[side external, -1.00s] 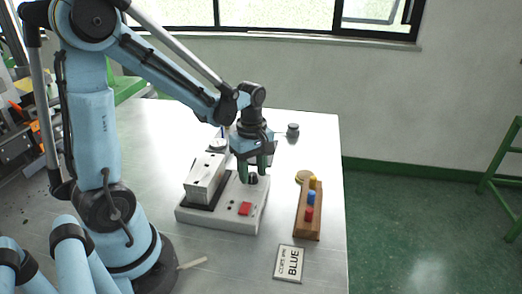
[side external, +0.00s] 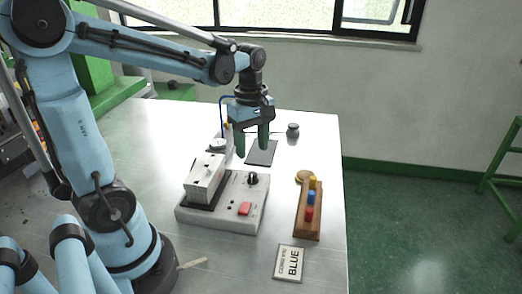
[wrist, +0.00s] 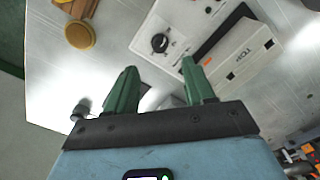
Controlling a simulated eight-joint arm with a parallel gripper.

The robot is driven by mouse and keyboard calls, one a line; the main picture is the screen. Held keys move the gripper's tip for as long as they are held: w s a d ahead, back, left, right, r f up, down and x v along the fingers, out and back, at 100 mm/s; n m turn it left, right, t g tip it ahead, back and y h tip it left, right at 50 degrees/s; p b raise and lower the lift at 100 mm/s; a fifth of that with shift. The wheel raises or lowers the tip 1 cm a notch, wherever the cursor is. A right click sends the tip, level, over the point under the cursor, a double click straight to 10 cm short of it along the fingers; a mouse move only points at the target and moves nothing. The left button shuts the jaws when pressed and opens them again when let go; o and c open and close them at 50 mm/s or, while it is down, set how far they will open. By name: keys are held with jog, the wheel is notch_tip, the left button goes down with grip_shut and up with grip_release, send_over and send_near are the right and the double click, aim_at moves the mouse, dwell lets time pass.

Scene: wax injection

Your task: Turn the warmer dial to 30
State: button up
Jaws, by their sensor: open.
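The warmer (side external: 222,217) is a light grey box on the table, with a pale block on top, a red switch and a black dial. The black dial (side external: 252,179) sits at its back right corner. It also shows in the wrist view (wrist: 160,43), with a white pointer mark; its scale is too small to read. My gripper (side external: 252,150) has green fingers spread open and empty. It hangs above and behind the dial, clear of it. In the wrist view the fingers (wrist: 156,75) point toward the warmer's panel, with the dial beyond and between them.
A wooden rack (side external: 307,222) with yellow, blue and red pegs stands right of the warmer. A dark flat pad (side external: 262,153) and a small dark weight (side external: 293,130) are behind. A tan round disc (side external: 303,176) lies by the rack.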

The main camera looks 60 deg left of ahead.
jog(key=shift+r, duration=2.15)
jog(key=s+d+f+m+t, duration=0.2)
jog(key=d+m+t, duration=0.5)
jog(key=m, duration=1.1)
jog(key=shift+s+d+f, duration=0.35)
jog(key=shift+d+f, duration=0.15)
jog(key=shift+d, duration=0.15)
